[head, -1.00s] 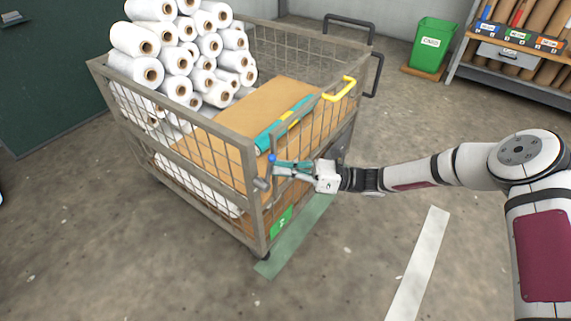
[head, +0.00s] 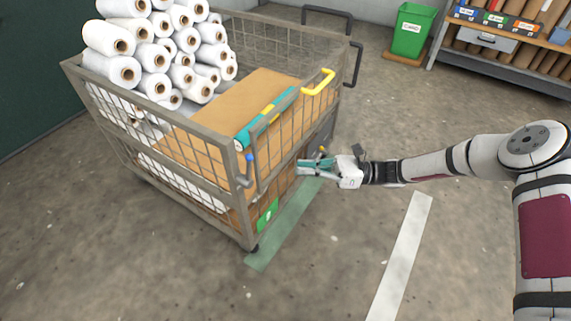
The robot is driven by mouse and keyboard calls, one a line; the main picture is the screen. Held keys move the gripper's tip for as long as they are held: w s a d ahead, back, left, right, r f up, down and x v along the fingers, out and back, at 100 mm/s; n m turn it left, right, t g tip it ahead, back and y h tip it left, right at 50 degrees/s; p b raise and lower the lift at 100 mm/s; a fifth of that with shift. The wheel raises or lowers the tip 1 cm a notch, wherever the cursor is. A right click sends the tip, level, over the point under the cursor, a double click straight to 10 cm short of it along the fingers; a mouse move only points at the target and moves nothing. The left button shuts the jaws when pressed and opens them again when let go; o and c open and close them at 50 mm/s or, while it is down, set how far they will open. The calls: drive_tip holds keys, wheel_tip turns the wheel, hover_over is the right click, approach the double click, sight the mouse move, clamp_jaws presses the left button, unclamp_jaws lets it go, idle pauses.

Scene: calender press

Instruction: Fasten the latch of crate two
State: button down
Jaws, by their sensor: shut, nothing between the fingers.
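The crate is a grey mesh cart (head: 215,195) holding white rolls and cardboard; I cannot read its number on the small green tag (head: 267,215). A latch with a blue-tipped lever (head: 249,160) is on its near corner post, beside the edge of the front mesh panel. The lever stands roughly upright; I cannot tell whether it is engaged. My gripper (head: 301,168) is shut and empty, to the right of the latch and apart from it, in front of the mesh panel.
A green strip (head: 285,232) and a white strip (head: 402,255) mark the floor. A green bin (head: 411,30) and a shelf (head: 497,62) with rolls stand at the back right. The floor in front of the cart is free.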

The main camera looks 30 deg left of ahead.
drive_tip(key=shift+v, duration=1.6)
